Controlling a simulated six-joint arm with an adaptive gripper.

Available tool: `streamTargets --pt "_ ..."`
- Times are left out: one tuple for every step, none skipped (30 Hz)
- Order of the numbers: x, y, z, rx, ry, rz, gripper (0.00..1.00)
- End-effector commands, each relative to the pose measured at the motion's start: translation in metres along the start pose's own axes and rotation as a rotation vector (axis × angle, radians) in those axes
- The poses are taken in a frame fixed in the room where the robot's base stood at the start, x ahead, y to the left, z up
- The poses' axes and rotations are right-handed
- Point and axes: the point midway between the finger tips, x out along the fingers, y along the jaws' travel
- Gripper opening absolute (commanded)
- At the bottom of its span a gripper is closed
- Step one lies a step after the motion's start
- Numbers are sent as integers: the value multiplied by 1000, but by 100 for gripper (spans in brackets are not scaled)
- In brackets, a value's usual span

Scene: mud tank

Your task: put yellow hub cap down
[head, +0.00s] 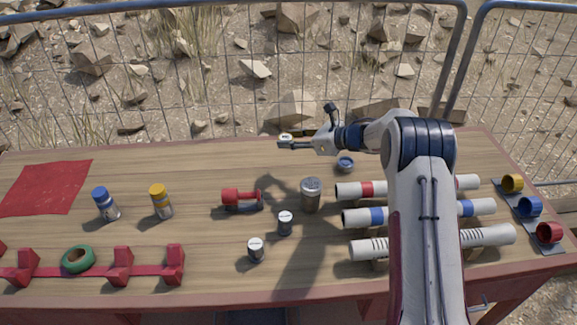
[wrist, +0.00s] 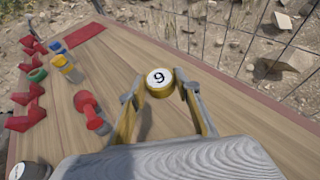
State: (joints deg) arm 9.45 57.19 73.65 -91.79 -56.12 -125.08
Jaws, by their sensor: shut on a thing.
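My gripper (head: 292,141) reaches out over the back part of the wooden table. It is shut on the yellow hub cap (wrist: 160,82), a short round piece with a yellow side and a white top face marked 9. In the wrist view the cap sits between the two fingertips (wrist: 160,90), its white face turned to the camera. In the head view the cap (head: 285,136) is small, at the tips of the fingers. It appears held above the table; the exact gap below it is hard to tell.
A red cloth (head: 45,187) lies at the back left. A small blue piece (head: 345,164) is near my gripper. Banded white tubes (head: 377,216) lie right.

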Motion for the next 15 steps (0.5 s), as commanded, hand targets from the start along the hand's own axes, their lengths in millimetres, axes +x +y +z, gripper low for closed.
streamTargets --pt "3 0 -7 4 1 1 10" --pt "4 0 -10 4 1 1 10" --pt "6 0 -15 4 1 0 10" --pt "8 0 -18 4 1 0 10" --pt "9 0 -23 4 1 0 10" --pt "11 0 -28 4 1 1 10" --pt "13 0 -31 3 1 1 10" --pt "14 0 -35 3 1 1 10" --pt "16 0 -39 3 1 0 10" --pt "17 0 -42 4 0 0 10" --pt "18 0 -44 3 0 0 10" --pt "19 0 -46 2 0 -1 10" --pt "20 0 -47 1 -1 -1 10" --pt "20 0 -48 1 -1 -1 10" --pt "20 0 -48 0 -1 -1 10"
